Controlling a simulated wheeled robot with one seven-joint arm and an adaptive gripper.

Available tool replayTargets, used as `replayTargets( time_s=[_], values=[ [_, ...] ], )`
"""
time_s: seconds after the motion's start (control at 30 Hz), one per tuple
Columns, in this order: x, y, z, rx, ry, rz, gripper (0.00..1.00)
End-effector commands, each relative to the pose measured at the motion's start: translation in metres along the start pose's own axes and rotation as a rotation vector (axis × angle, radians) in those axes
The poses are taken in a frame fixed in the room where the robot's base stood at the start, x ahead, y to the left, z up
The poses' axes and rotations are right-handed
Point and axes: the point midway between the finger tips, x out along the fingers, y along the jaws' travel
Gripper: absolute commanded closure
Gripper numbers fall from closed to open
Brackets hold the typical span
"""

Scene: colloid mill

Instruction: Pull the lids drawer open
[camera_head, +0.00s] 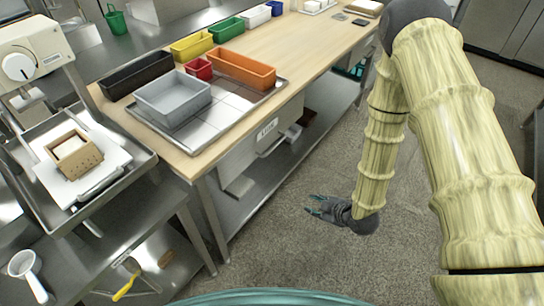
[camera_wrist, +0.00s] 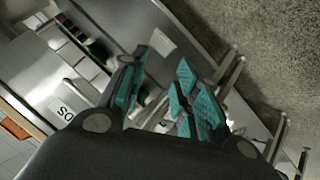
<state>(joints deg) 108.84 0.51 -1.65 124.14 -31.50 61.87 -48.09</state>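The lids drawer (camera_head: 279,122) is under the front edge of the wooden-topped table. Its pale front carries a label plate (camera_head: 267,132) with small lettering. I cannot tell whether the drawer is fully closed. My gripper (camera_head: 312,207) hangs over the floor, in front of the table and apart from the drawer, lower right of it in the head view. In the wrist view its teal fingers (camera_wrist: 163,92) are spread with no object held between them.
The table (camera_head: 310,60) bears a metal tray (camera_head: 235,116) with a grey bin (camera_head: 172,98), plus several coloured bins. A lower shelf (camera_head: 262,178) runs beneath the drawer. A steel bench (camera_head: 165,200) with a scale stands at the left. The floor (camera_head: 300,255) around my gripper is clear.

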Motion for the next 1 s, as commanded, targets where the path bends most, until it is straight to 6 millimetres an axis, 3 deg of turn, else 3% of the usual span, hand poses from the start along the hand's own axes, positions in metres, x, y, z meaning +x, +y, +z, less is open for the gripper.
replayTargets(
  time_s=[0.03, 0.13, 0.3, 0.4, 0.67, 1.0],
  values=[
    [0.020, 0.020, -0.011, -0.137, 0.079, 0.040, 0.68],
    [0.038, 0.056, -0.043, -0.408, 0.222, 0.119, 0.68],
    [0.049, 0.099, -0.088, -0.774, 0.400, 0.254, 0.68],
    [0.050, 0.112, -0.105, -0.908, 0.462, 0.310, 0.68],
    [0.053, 0.123, -0.123, -1.017, 0.511, 0.359, 0.68],
    [0.095, 0.126, -0.151, -1.011, 0.508, 0.358, 0.68]
  ],
)
